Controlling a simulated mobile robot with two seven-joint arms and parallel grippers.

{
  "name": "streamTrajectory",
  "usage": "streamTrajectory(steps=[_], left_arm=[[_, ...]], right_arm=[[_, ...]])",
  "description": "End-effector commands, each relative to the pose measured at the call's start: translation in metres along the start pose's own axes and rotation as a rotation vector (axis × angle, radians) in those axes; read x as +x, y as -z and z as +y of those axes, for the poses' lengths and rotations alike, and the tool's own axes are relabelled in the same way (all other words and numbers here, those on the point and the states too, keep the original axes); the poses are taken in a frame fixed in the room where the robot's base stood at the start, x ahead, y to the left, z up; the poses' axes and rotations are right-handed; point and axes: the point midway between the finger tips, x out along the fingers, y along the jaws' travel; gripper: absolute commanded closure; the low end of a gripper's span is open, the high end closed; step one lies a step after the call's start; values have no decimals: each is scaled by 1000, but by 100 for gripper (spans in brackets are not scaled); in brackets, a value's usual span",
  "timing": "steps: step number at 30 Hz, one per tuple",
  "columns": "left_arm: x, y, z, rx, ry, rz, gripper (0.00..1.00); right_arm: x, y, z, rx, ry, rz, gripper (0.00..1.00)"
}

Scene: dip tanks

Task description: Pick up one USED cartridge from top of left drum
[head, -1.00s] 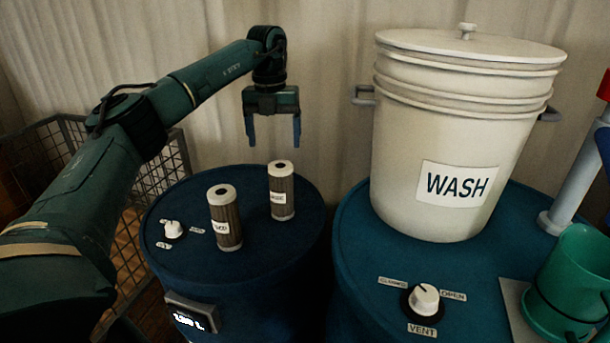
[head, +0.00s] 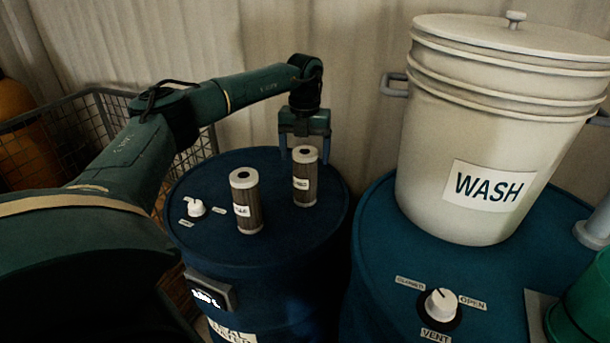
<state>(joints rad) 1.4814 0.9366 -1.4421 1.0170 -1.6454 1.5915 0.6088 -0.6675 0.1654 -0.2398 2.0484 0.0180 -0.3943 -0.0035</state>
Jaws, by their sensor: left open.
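Two upright cartridges with white caps and brown-grey pleated sides stand on top of the left blue drum (head: 290,232). The nearer cartridge (head: 247,213) is left of the farther cartridge (head: 305,187). Both carry small white labels that are too blurred to read surely. My left gripper (head: 304,156) points down at the farther cartridge, open, with one finger on each side of its top in the picture. I cannot tell whether the fingers are around it or just behind it. No contact shows. My right gripper is not in view.
A white knob (head: 195,208) sits on the left drum. A white WASH bucket (head: 430,145) with a lid stands on the right blue drum (head: 380,255), near a VENT knob (head: 440,302). A green container (head: 588,305) is at right. A wire cage (head: 97,118) stands behind my arm.

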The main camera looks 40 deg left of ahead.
Motion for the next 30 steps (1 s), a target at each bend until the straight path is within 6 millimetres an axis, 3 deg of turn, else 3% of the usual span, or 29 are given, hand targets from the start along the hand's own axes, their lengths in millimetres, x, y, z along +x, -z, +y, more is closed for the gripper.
streamTrajectory(steps=[6, 14, 30], left_arm=[[26, 0, 0, 1, -1, 1, 20], [28, 0, -1, 1, 0, -1, 20], [28, 0, 0, 1, 0, -1, 65]], right_arm=[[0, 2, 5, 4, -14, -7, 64], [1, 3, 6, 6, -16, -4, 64], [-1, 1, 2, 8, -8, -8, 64]])
